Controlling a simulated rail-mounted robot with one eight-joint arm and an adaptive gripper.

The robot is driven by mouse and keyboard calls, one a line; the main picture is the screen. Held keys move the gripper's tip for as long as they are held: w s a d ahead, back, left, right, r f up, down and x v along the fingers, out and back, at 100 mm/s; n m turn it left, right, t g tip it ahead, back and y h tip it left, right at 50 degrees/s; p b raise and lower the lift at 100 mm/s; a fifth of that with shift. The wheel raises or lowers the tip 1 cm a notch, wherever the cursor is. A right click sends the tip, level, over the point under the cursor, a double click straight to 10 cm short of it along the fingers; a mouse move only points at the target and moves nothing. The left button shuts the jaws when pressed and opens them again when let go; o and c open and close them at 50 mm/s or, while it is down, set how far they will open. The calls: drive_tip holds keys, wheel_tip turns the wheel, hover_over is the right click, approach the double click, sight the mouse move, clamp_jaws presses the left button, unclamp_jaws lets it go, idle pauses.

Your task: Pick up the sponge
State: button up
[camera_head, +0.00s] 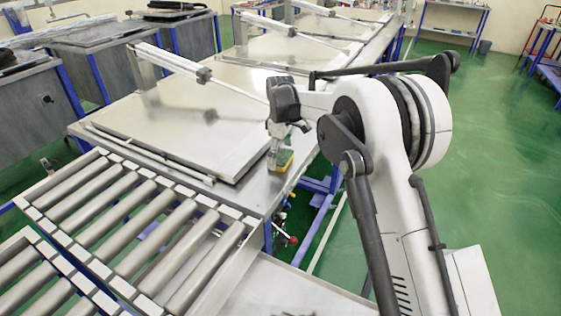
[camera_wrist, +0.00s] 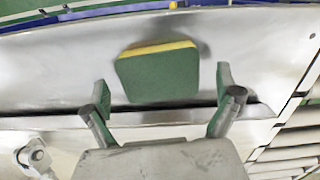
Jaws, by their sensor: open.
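The sponge (camera_wrist: 158,75), green with a yellow layer along one edge, lies on the metal table edge strip. In the head view the sponge (camera_head: 285,160) sits near the table's front right edge, partly behind my gripper. My gripper (camera_head: 277,160) is just above and beside it, pointing down. In the wrist view my gripper (camera_wrist: 162,88) is open, with one finger on each side of the sponge, and neither finger visibly touches it. The sponge lies between and slightly beyond the fingertips.
A large metal lid (camera_head: 170,125) lies on the table to the left, with a pneumatic cylinder (camera_head: 175,63) above it. A roller conveyor (camera_head: 130,225) adjoins the table in front. The table strip (camera_wrist: 60,80) around the sponge is bare.

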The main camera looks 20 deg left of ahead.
drive_tip(key=shift+f, duration=0.65)
drive_tip(key=shift+c, duration=0.3)
drive_tip(key=c, duration=0.8)
drive_tip(key=shift+o, duration=0.2)
drive_tip(key=shift+r, duration=0.15)
drive_tip(key=shift+r, duration=0.55)
drive_tip(key=r, duration=0.2)
drive_tip(key=r+p, duration=0.1)
drive_tip(key=shift+s+a+r, duration=0.25)
drive_tip(key=shift+s+a, duration=0.05)
drive_tip(key=shift+s, duration=0.05)
drive_tip(key=s+a+r, duration=0.6)
drive_tip(key=s+a, duration=0.1)
drive_tip(key=s, duration=0.1)
drive_tip(key=shift+p, duration=0.45)
